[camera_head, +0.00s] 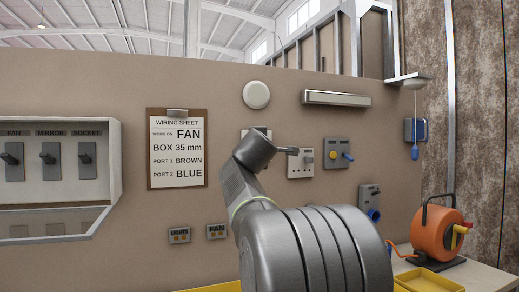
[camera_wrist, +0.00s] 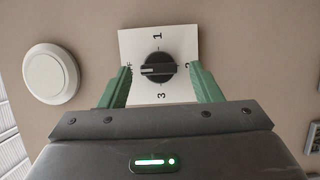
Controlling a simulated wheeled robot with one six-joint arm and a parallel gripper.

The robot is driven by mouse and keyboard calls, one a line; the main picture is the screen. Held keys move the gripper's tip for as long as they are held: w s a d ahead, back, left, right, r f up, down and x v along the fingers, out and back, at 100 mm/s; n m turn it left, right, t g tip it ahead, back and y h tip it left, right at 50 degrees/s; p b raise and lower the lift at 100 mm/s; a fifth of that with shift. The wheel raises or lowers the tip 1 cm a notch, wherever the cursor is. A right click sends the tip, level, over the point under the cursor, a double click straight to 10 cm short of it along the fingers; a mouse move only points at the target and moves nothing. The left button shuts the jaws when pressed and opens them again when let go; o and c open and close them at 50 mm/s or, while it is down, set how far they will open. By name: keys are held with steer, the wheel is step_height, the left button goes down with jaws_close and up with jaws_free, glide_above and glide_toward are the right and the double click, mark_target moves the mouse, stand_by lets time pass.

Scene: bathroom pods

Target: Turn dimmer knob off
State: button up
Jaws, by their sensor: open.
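The dimmer knob (camera_wrist: 155,70) is black and round, with a raised bar across it, on a white plate (camera_wrist: 155,40) marked 1, 2 and 3. The bar lies level in the wrist view, and its white mark is toward the left, where a letter F shows beside the left finger. The rest of that label is hidden. My gripper (camera_wrist: 160,68) is open, with one green finger at each side of the knob and a gap on both sides. In the head view my arm covers the knob, and only a corner of its plate (camera_head: 246,133) shows.
A round white fixture (camera_head: 256,94) is above the plate, and a wiring sheet (camera_head: 177,150) hangs to the left. An orange cable reel (camera_head: 436,234) stands lower right.

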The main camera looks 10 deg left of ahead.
steer(key=b+v, duration=0.1)
steer(key=v, duration=1.1)
steer(key=shift+s, duration=0.15)
steer(key=p+x, duration=0.1)
steer(key=x, duration=1.3)
steer(key=shift+s, duration=0.2)
steer(key=b+v, duration=0.1)
steer(key=v, duration=1.3)
steer(key=w+a+m+g+y+p, duration=0.2)
steer(key=w+m+g+p, duration=0.4)
steer(key=w+m+p, duration=0.7)
steer(key=shift+w+a+r+y, duration=0.2)
steer(key=shift+w+r+y, duration=0.15)
steer(key=shift+w+y, duration=0.3)
